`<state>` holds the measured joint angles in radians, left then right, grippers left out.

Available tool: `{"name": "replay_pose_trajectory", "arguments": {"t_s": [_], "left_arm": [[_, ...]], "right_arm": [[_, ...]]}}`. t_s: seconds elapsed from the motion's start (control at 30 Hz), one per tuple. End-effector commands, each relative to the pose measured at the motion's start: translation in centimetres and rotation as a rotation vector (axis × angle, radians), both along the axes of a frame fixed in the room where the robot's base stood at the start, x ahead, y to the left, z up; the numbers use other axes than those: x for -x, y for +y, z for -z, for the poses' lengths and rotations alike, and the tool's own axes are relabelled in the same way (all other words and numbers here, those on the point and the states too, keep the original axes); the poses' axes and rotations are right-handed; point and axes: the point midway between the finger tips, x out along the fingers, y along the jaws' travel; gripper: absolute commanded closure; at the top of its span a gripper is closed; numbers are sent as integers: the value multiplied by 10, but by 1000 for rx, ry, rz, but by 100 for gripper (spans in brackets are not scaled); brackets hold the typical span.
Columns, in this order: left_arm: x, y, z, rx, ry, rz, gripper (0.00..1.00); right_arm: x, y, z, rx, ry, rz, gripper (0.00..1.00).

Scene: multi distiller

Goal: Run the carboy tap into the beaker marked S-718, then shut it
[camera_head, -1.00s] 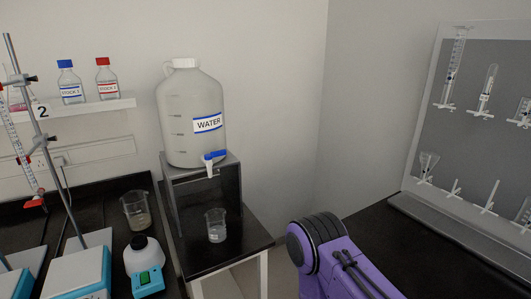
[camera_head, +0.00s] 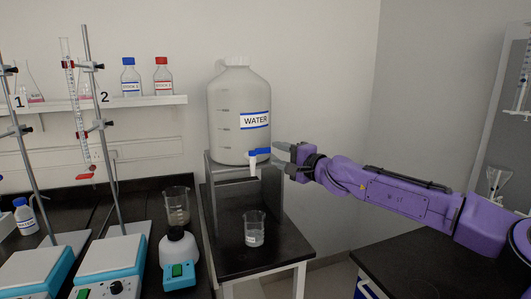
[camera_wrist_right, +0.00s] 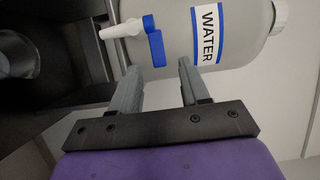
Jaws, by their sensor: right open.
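The white carboy (camera_head: 238,100) labelled WATER stands on a dark raised stand. Its tap (camera_head: 256,160) has a white spout and a blue lever (camera_head: 262,151) pointing right in the head view. My right gripper (camera_head: 276,156) is open, with its fingertips close by the lever. In the right wrist view the blue lever (camera_wrist_right: 156,47) lies just beyond the gripper's left finger (camera_wrist_right: 128,88); I cannot tell whether they touch. A glass beaker (camera_head: 254,230) stands on the black table below the spout; its white label is too small to read. My left gripper is out of view.
Another beaker (camera_head: 177,207) stands on the bench to the left, behind a small white-and-blue device (camera_head: 178,258). Hotplates (camera_head: 110,270) and clamp stands fill the left bench. Two bottles (camera_head: 131,78) stand on the wall shelf. The dark stand (camera_head: 221,200) rises beside the beaker.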

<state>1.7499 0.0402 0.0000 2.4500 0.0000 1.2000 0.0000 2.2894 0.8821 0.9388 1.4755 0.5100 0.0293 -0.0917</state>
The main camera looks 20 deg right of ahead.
Motion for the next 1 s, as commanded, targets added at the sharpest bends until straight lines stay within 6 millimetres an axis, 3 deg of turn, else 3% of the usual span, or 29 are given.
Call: {"name": "replay_pose_trajectory", "arguments": {"t_s": [0.1, 0.3, 0.63, 0.8, 1.0], "left_arm": [[0, 0, -8, 0, 0, 0, 14], [0, 0, -16, 0, 0, 0, 14], [0, 0, -16, 0, 0, 0, 14], [0, 0, -16, 0, 0, 0, 14], [0, 0, -13, 0, 0, 0, 14]], "right_arm": [[-26, 13, -1, 2, 5, 0, 54], [-53, 25, 0, 1, 3, 1, 54], [-59, 28, 2, 1, 3, 0, 54], [-58, 28, 2, 1, 3, 0, 100], [-58, 28, 3, 1, 3, 7, 100]]}}
